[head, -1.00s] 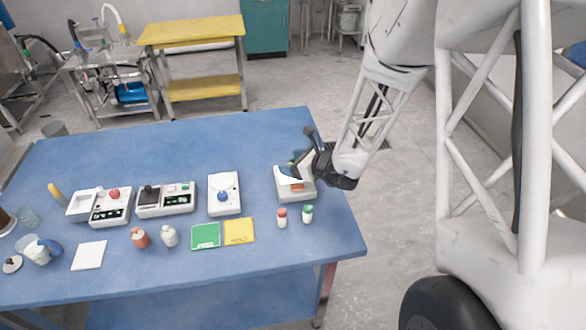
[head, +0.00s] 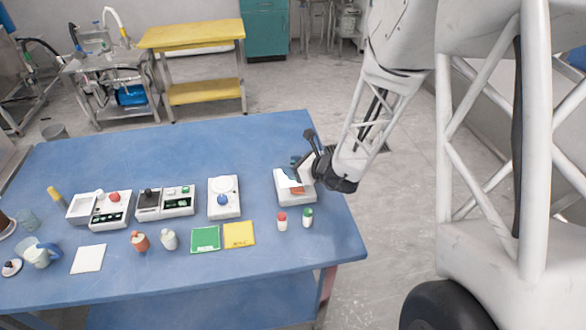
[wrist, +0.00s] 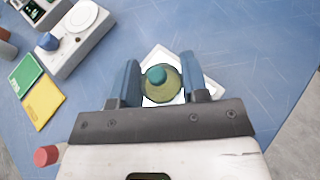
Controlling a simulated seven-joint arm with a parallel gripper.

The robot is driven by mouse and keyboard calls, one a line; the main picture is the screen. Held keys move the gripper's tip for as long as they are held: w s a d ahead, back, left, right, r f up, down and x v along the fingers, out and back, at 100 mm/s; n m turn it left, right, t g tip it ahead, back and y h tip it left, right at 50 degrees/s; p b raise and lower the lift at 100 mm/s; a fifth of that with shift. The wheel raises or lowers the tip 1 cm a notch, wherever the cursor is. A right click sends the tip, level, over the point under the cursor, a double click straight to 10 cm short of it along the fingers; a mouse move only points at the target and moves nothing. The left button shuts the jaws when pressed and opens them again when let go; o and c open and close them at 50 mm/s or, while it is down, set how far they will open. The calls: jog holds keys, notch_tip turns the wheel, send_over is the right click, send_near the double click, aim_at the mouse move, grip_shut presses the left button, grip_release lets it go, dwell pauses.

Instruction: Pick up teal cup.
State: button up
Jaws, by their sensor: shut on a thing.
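My gripper (head: 303,168) is at the white machine (head: 296,195) near the table's right end. In the wrist view its two blue fingers (wrist: 158,82) flank a round piece with a teal centre (wrist: 156,75) and an olive-yellow ring (wrist: 171,91). I take this for the teal cup, and the fingers are shut on it. The white machine's body (wrist: 152,99) shows below and around it. In the head view only a small teal bit (head: 294,160) shows beside the fingers, with the rest hidden. Whether the cup is clear of the machine is hard to tell.
A red-capped bottle (head: 282,222) and a green-capped bottle (head: 307,219) stand in front of the machine. To the left are a white device with a blue knob (head: 222,200), a green card (head: 205,239) and a yellow card (head: 239,234). The table's right edge is close.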

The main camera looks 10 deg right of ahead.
aim_at(293, 161)
jog(key=shift+r, duration=0.2)
jog(key=shift+r, duration=1.4)
jog(key=shift+s+r, duration=0.25)
jog(key=shift+s, duration=0.05)
jog(key=s, duration=0.5)
jog(key=s+r, duration=0.1)
jog(key=s, duration=0.4)
jog(key=s+d, duration=0.1)
jog(key=s, duration=0.4)
jog(key=shift+s+r, duration=0.15)
jog(key=shift+s, duration=0.05)
jog(key=s+a+f+n+g+y, duration=0.2)
jog(key=s+a+n+g+y, duration=0.1)
jog(key=s+a, duration=0.9)
jog(key=shift+s+a+f+n+g, duration=0.15)
jog(key=shift+s+n+g, duration=0.6)
jog(key=shift+s, duration=0.35)
